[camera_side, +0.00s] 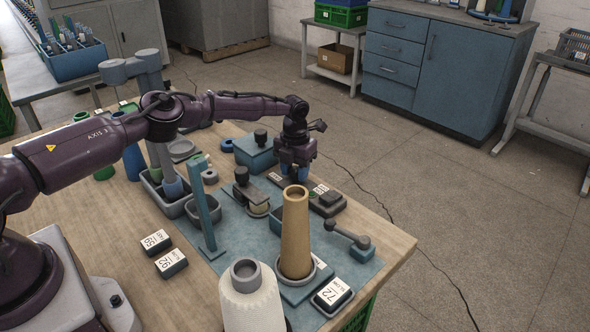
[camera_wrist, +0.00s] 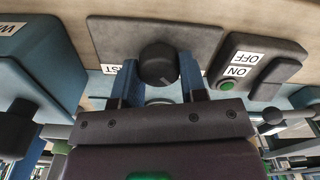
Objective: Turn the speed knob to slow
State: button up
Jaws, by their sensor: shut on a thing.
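The speed knob (camera_wrist: 158,63) is a dark round knob on a grey plate (camera_wrist: 205,35) in the wrist view. The two blue fingers of my gripper (camera_wrist: 160,82) stand on either side of it and are shut on it. A thin pale mark shows on the knob's lower part. A white label (camera_wrist: 108,69) ending in "ST" is partly hidden by the left finger; another label behind the right finger is almost wholly covered. In the side view my gripper (camera_side: 296,172) points down at the far part of the blue mat, and the knob is hidden there.
Beside the knob are a green button (camera_wrist: 227,86) and a dark switch (camera_wrist: 275,78) with ON and OFF labels. A blue box (camera_wrist: 40,70) stands left in the wrist view. A tan cone (camera_side: 295,235) and white yarn cone (camera_side: 251,300) stand nearer the side camera.

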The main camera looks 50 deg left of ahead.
aim_at(295, 170)
jog(key=o, duration=0.9)
jog(key=shift+o, duration=0.2)
notch_tip(295, 170, up, 13)
